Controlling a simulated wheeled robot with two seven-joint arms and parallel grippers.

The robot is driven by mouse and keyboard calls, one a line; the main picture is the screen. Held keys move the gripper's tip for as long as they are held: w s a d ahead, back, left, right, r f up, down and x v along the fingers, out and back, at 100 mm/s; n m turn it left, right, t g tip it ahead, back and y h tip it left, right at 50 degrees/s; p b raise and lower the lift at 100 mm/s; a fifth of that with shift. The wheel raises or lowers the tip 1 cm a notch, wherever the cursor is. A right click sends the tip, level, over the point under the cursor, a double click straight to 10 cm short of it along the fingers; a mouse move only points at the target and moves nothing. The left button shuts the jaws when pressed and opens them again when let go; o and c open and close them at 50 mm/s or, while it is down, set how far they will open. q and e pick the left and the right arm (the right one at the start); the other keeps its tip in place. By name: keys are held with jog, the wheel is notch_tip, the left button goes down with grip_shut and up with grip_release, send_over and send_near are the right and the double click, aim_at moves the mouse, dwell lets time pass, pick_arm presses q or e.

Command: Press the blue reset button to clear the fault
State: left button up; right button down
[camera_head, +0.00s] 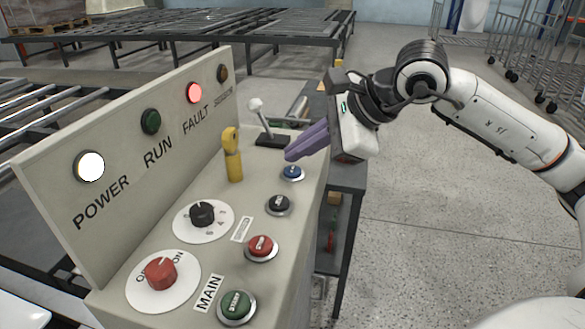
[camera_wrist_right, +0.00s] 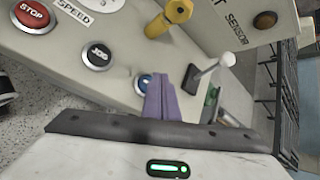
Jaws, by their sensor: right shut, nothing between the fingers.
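The blue reset button (camera_head: 292,172) sits on the sloped top of the control panel (camera_head: 190,260), last in the row of push buttons toward the far end. My right gripper (camera_head: 290,156) is shut and empty, its purple fingers pointing left just above the blue button. In the right wrist view the fingertips (camera_wrist_right: 158,80) partly cover the blue button (camera_wrist_right: 143,82); I cannot tell whether they touch it. The red FAULT light (camera_head: 194,93) glows on the upright panel. The white POWER light (camera_head: 89,166) is lit too. My left gripper is not in view.
Near the fingers stand a yellow key-like handle (camera_head: 232,155) and a white-knobbed lever (camera_head: 262,122). Black (camera_head: 278,204), red (camera_head: 261,246) and green (camera_head: 236,305) buttons line the panel's near side. Open floor (camera_head: 420,230) lies to the right; roller conveyors (camera_head: 200,40) stand behind.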

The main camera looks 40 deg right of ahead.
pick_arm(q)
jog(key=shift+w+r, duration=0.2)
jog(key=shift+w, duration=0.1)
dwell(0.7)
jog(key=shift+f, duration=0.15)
pick_arm(e)
jog(key=shift+f, duration=0.15)
pick_arm(q)
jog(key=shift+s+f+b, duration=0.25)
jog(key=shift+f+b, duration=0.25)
jog(key=shift+b, duration=0.05)
pick_arm(e)
jog(key=shift+f, duration=0.3)
pick_arm(q)
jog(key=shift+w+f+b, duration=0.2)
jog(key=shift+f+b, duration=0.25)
jog(key=shift+b, duration=0.05)
pick_arm(e)
jog(key=shift+f, duration=0.45)
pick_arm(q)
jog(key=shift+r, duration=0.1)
pick_arm(e)
jog(key=shift+r+p, duration=0.6)
jog(key=shift+r, duration=0.25)
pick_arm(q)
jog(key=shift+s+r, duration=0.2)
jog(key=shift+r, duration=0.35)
